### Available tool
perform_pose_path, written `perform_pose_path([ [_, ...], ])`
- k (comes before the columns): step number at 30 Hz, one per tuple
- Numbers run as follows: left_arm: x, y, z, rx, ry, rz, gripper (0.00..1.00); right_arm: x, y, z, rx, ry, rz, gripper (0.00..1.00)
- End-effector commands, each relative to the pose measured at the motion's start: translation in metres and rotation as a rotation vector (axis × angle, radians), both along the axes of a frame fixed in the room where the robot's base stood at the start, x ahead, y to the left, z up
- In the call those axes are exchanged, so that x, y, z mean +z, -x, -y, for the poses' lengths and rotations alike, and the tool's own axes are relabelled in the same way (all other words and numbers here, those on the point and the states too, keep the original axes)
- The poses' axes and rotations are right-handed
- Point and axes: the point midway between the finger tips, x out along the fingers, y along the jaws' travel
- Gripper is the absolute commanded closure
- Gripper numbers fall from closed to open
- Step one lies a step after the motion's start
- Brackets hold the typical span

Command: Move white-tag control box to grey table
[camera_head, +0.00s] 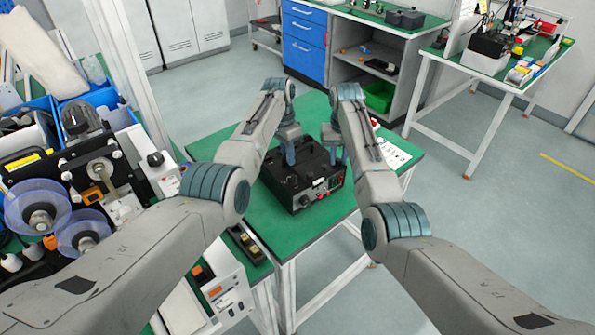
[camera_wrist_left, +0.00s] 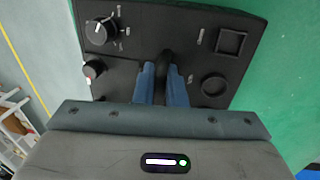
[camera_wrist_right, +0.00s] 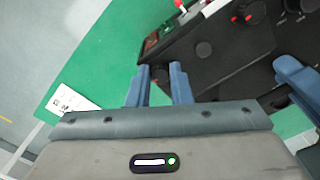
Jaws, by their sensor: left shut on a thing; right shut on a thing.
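A black control box (camera_head: 300,194) with a small white tag (camera_head: 319,182) on its front face is on or just above the green tabletop (camera_head: 250,225); contact underneath is hidden. My left gripper (camera_head: 291,155) is shut on the box's dark handle; the left wrist view shows this handle (camera_wrist_left: 166,66) between the fingers, with the box's top panel (camera_wrist_left: 130,75) and knobs around it.
A white paper card (camera_head: 394,154) lies on the green table right of the box. Machinery with clear blue reels (camera_head: 38,207) crowds the left. A grey cabinet with blue drawers (camera_head: 304,35) stands behind. A white-framed table (camera_head: 492,62) stands at the right, with open floor between.

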Motion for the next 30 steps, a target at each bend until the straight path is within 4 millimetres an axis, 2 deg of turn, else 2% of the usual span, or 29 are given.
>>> perform_pose_path([
  [14, 0.009, -0.002, 0.000, 0.001, 0.000, 0.006, 1.00, 0.009, -0.001, 0.000, 0.000, 0.000, 0.003, 1.00],
  [30, 0.049, -0.001, 0.000, 0.001, 0.000, 0.005, 1.00, 0.048, -0.001, 0.000, 0.000, 0.000, 0.003, 1.00],
])
